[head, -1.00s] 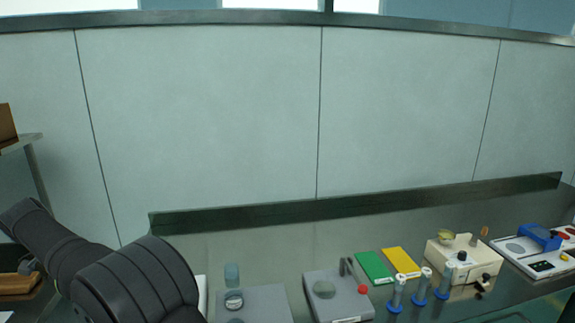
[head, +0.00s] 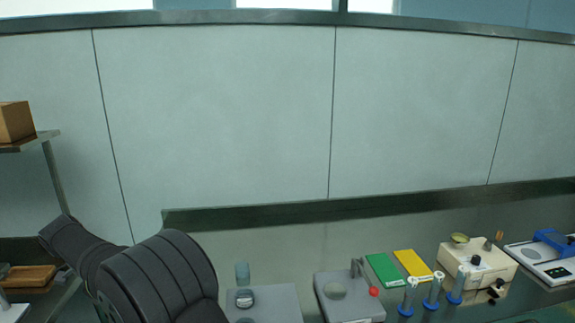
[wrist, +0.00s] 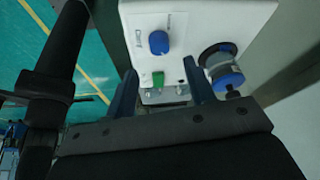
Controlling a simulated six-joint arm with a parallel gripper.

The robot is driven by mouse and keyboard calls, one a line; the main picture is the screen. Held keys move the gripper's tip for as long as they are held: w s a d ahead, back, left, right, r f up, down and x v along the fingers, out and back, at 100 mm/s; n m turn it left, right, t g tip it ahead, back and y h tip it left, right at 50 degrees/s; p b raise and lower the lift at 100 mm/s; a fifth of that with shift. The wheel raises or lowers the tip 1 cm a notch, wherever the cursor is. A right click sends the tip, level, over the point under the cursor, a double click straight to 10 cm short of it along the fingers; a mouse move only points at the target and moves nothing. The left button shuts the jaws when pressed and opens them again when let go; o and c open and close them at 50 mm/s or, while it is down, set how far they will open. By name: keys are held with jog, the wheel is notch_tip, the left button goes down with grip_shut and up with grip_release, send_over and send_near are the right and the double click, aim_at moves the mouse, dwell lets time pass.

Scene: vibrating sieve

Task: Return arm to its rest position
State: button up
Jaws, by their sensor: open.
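My gripper (wrist: 159,68) shows in the wrist view with its two dark blue fingers spread apart. I see nothing held between them. Beyond the fingers is a white device (wrist: 180,15) with a blue knob (wrist: 158,42), a green switch (wrist: 158,79) and a round grey and blue part (wrist: 222,68). I cannot tell whether a finger touches it. In the head view only my dark arm links show at the lower left; the gripper is out of that picture.
The metal bench holds a grey plate device (head: 348,305), a green pad (head: 383,269), a yellow pad (head: 411,263), several blue-based cylinders (head: 432,293), a cream device (head: 480,262) and a blue-and-white device (head: 545,262). A shelf with a brown box (head: 15,122) stands left.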

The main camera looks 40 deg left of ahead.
jog(key=x, duration=0.7)
jog(key=shift+d, duration=0.1)
jog(key=shift+s+r+n, duration=0.1)
jog(key=shift+r+n, duration=0.05)
jog(key=shift+n, duration=0.35)
jog(key=shift+n+t+y, duration=0.3)
jog(key=shift+n, duration=0.3)
jog(key=n+y, duration=0.1)
jog(key=n, duration=0.2)
jog(key=n+y, duration=0.1)
jog(key=n, duration=0.2)
jog(key=shift+d+y, duration=0.15)
jog(key=shift+y, duration=0.15)
jog(key=n+y, duration=0.1)
jog(key=n, duration=0.4)
jog(key=shift+d+y, duration=0.1)
jog(key=shift+y, duration=0.3)
jog(key=shift+n+g+y, duration=0.5)
jog(key=shift+n+g, duration=0.4)
jog(key=shift+n, duration=1.1)
